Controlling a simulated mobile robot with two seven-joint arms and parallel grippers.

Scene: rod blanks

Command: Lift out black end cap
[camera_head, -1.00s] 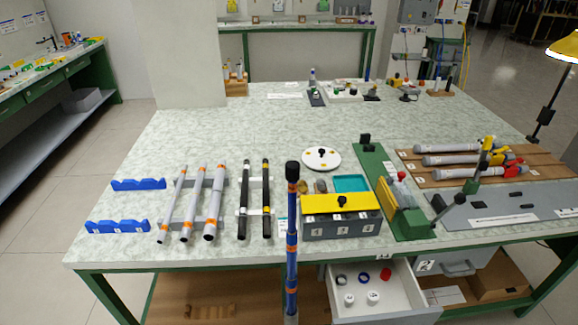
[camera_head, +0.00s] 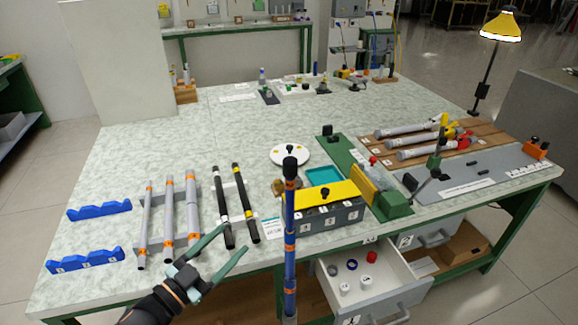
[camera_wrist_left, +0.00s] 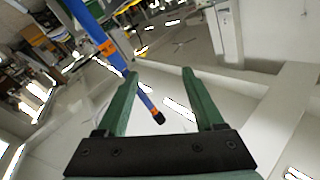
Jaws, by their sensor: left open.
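My left gripper (camera_head: 238,236) has green fingers, spread open and empty, above the front edge of the table by the two black rods (camera_head: 236,205). The wrist view shows the same open fingers (camera_wrist_left: 158,85) with nothing between the tips. I cannot tell whether the dark piece is the black end cap. A grey box (camera_head: 335,219) with a yellow lid and black knob (camera_head: 325,192) stands behind the drawer; its inside is hidden.
Grey rods (camera_head: 168,215) with orange bands lie left of the black rods. Blue notched holders (camera_head: 85,260) lie at the far left. A green fixture (camera_head: 395,204) stands right of the box. A teal tray (camera_head: 325,176) lies behind it.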

